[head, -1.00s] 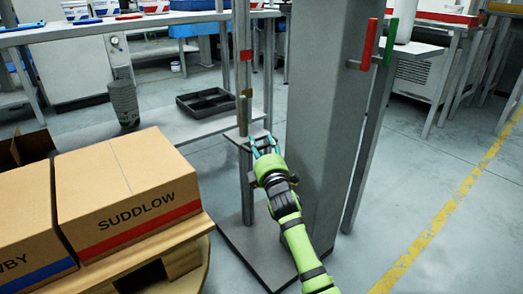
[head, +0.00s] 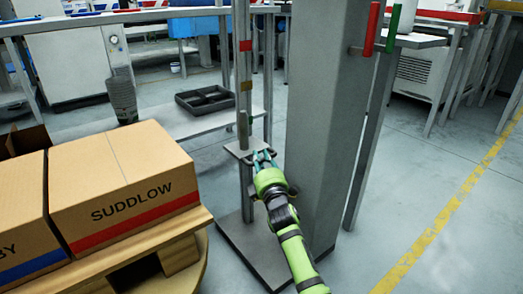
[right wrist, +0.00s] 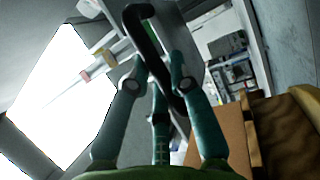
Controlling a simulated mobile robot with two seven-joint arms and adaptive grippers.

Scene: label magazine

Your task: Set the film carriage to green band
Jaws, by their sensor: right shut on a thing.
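The film carriage (head: 238,152) is a grey plate with a thin upright piece, on a tall grey post (head: 246,68). The post carries a red band (head: 246,46), an ochre band (head: 246,86) below it and a green band (head: 250,116) lowest. The green band shows partly, beside the carriage's upright piece and above its plate. My right gripper (head: 263,156) is at the carriage's right front. In the right wrist view its teal fingers (right wrist: 158,88) are shut on a dark curved handle (right wrist: 146,28). My left gripper is not in view.
A thick grey column (head: 325,120) stands close right of the post. A carton marked SUDDLOW (head: 125,185) sits on a wooden pallet (head: 180,240) at left. A black tray (head: 208,100) lies on a bench behind. Floor at right is clear.

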